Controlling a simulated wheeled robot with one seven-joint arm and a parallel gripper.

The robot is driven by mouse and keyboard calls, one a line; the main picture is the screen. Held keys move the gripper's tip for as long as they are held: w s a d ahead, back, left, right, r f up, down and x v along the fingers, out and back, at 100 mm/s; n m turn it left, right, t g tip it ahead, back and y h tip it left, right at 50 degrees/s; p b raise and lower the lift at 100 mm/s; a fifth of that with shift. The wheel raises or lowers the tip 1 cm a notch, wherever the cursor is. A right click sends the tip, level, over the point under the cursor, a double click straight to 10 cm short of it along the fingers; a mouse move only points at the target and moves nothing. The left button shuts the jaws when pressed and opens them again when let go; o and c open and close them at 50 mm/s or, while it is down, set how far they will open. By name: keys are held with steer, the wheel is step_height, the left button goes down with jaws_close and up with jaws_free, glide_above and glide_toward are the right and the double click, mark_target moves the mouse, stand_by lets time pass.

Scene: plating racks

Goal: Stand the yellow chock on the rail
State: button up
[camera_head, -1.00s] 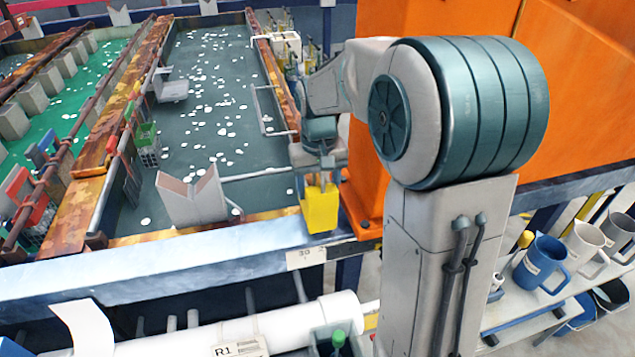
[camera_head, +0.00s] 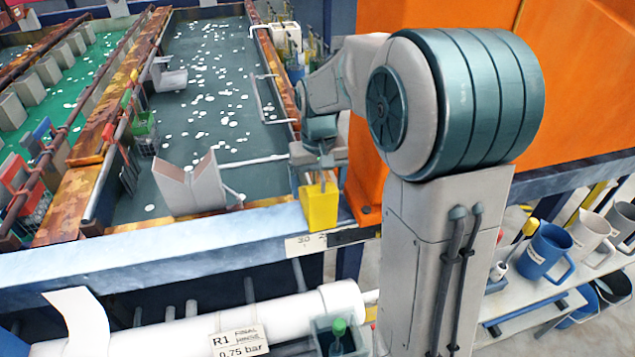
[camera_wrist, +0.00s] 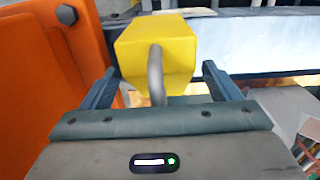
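The yellow chock (camera_head: 319,208) is a block with a grey curved handle (camera_wrist: 156,75) that shows in the wrist view. My gripper (camera_head: 320,172) points down above it in the head view.
A pale V-shaped block (camera_head: 190,187) stands left of the chock by the dark tank (camera_head: 215,100). An orange panel (camera_head: 590,70) rises close on the right. A white pipe (camera_head: 290,312) runs below the rail. Mugs (camera_head: 545,252) stand on a lower shelf at right.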

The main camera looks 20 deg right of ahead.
step_height(320, 180, up, 13)
steer(key=shift+f+b, duration=0.1)
steer(key=shift+b, duration=0.55)
steer(key=shift+r, duration=0.3)
steer(key=shift+s+r, duration=0.1)
steer(key=shift+s, duration=0.05)
steer(key=s+f+t, duration=0.1)
steer(key=s+f, duration=0.4)
steer(key=s, duration=0.4)
steer(key=s+f+t, duration=0.2)
steer(key=s+f, duration=0.3)
steer(key=s, duration=0.5)
steer(key=shift+s+t, duration=0.2)
steer(key=shift+t, duration=0.1)
